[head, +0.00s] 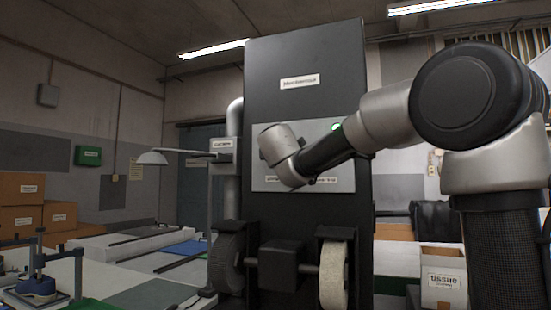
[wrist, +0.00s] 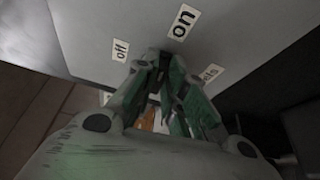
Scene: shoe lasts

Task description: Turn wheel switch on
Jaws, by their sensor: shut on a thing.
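The black machine cabinet (head: 308,70) stands in the middle of the head view, with a grey panel (head: 342,181) partly covered by my arm. In the wrist view, my gripper (wrist: 166,64) has its green-padded fingers against the panel (wrist: 95,30). They are close together around the switch, whose knob is hidden between them. An "off" label (wrist: 120,49) sits up and left of the fingertips, and an "on" label (wrist: 182,22) sits above them. A third label (wrist: 212,72), partly hidden, is to the right. In the head view my wrist hides the fingers and the switch.
Below the panel are a dark wheel (head: 228,268) and a pale wheel (head: 333,275). A lamp (head: 152,158) stands left of the cabinet. A tissue box (head: 443,283) is at right.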

